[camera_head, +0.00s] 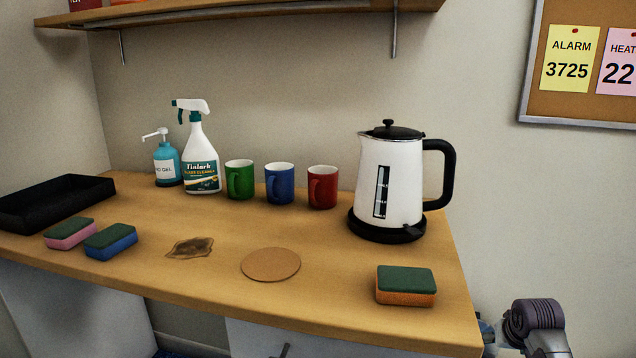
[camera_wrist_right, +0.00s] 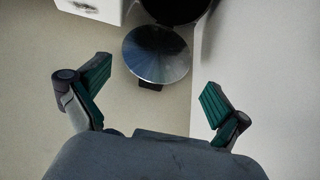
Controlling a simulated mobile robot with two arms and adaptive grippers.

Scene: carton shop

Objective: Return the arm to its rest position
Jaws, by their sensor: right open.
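My right gripper (camera_wrist_right: 157,76) is open in the right wrist view, its two green-padded fingers spread wide with nothing between them. In the head view a grey part of my right arm (camera_head: 535,330) shows low at the right, beyond the right end of the wooden counter (camera_head: 340,300). It is apart from the things on the counter. My left arm and gripper are in neither view.
On the counter stand a white kettle (camera_head: 390,180), green (camera_head: 240,180), blue (camera_head: 280,184) and red mugs (camera_head: 323,187), a spray bottle (camera_head: 200,160) and an orange sponge (camera_head: 406,292). A shiny round disc (camera_wrist_right: 155,55) lies beyond the right gripper.

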